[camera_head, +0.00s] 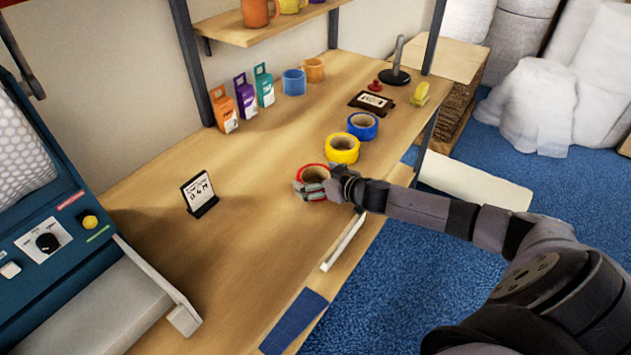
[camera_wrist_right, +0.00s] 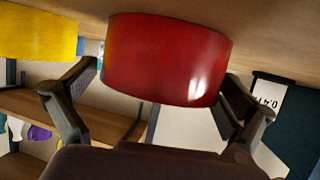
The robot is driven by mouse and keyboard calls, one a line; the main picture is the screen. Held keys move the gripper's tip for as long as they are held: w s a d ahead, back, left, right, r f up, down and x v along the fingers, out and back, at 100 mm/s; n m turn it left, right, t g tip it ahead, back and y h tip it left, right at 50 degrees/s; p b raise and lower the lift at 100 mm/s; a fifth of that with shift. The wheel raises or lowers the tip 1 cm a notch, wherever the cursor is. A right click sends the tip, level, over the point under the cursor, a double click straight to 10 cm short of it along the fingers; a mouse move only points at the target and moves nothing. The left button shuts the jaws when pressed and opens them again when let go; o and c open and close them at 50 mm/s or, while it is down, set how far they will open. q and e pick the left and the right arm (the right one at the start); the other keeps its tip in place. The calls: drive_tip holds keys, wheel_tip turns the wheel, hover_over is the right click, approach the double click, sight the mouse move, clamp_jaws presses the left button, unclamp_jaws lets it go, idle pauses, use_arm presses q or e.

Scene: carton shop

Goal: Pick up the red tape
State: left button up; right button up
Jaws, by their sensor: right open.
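The red tape (camera_head: 313,170) lies flat on the wooden table near its front edge. In the right wrist view the red tape (camera_wrist_right: 168,58) fills the upper middle, between the two fingers. My right gripper (camera_head: 324,188) is at the tape, partly covering its near side in the head view. In the right wrist view my right gripper (camera_wrist_right: 160,100) is open, with one finger on each side of the tape. I cannot tell whether either finger touches it. My left gripper is not in view.
Yellow tape (camera_head: 342,149) and blue tape (camera_head: 362,126) lie just behind the red one. A small sign (camera_head: 199,194) stands to the left. Mugs and small boxes stand by the wall. The table between sign and tape is clear.

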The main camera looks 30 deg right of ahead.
drive_tip(key=shift+c, duration=0.6)
drive_tip(key=c, duration=0.9)
drive_tip(key=shift+c, duration=0.7)
drive_tip(key=shift+r, duration=0.1)
